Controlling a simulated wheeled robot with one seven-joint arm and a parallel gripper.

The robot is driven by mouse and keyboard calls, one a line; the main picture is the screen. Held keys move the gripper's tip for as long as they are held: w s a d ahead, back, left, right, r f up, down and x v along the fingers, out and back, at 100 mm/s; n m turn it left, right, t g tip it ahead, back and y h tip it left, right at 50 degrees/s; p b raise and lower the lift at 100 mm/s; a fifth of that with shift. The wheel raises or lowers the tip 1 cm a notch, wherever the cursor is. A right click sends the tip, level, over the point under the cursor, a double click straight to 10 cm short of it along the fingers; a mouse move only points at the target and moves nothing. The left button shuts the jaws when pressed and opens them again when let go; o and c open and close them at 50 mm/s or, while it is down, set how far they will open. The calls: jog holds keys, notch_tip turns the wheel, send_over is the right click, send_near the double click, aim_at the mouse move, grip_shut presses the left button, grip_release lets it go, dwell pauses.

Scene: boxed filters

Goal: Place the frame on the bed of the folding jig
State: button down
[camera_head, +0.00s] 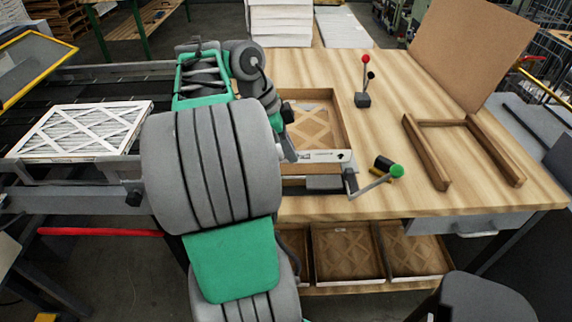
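My arm fills the middle of the head view and bends down to the left end of the wooden table. My gripper (289,148) is partly hidden behind my arm; only a narrow grey part shows, and its fingers cannot be made out. A brown frame with a diamond lattice (315,122) lies flat on the table right beside it, its left part hidden. Whether the gripper touches it cannot be told. In front of the frame is a fixture with a pale metal bar (325,157) and a green-knobbed lever (378,181), apparently the folding jig; its bed is not clearly visible.
A white pleated filter (82,131) lies on the conveyor at left. A red-knobbed stand (363,90), brown U-shaped rails (436,165) and an upright brown board (470,50) stand on the table (400,205). Lattice trays (347,252) sit on the shelf below.

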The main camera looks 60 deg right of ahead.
aim_at(284, 160)
jog(key=f, duration=0.2)
jog(key=w+f+b, duration=0.1)
jog(key=shift+w+f, duration=0.1)
jog(key=shift+f, duration=0.55)
jog(key=shift+f, duration=0.25)
jog(key=c, duration=1.7)
grip_release()
jog(key=shift+r, duration=0.1)
jog(key=p+v, duration=0.6)
jog(key=v, duration=0.6)
jog(key=shift+r, duration=0.15)
